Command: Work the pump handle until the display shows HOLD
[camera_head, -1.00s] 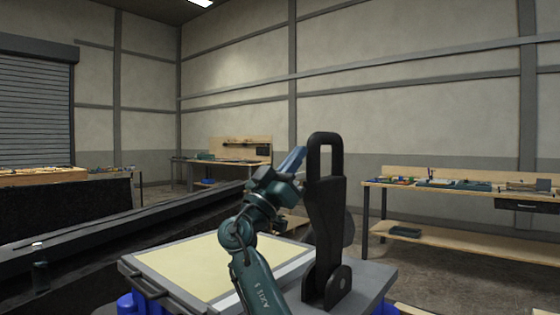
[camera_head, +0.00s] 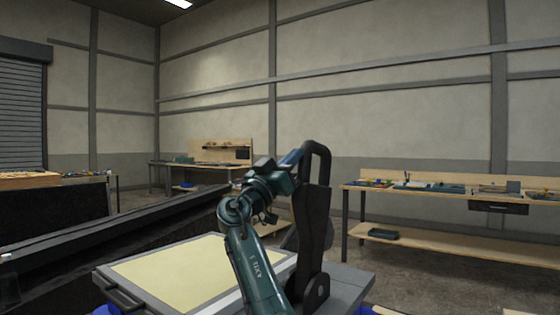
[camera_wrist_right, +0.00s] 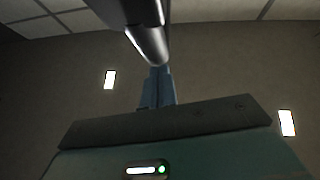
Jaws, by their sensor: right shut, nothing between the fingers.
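The black pump handle (camera_head: 313,220) stands nearly upright, with an open loop grip at its top. Its foot is on the grey console top (camera_head: 350,288). My right gripper (camera_head: 294,157) is shut and empty, its blue fingers close against the left side of the loop. Whether they touch it I cannot tell. In the right wrist view the blue fingers (camera_wrist_right: 157,90) point away together, and a dark rounded bar (camera_wrist_right: 147,38), apparently part of the handle, hangs just in front of them. No readable display shows. My left gripper is not in view.
A cream panel (camera_head: 180,275) with a grey rim lies on the console, left of my right arm. A workbench with tools (camera_head: 450,190) stands at the right, another (camera_head: 205,163) at the back left. A long dark rail (camera_head: 110,225) runs along the left.

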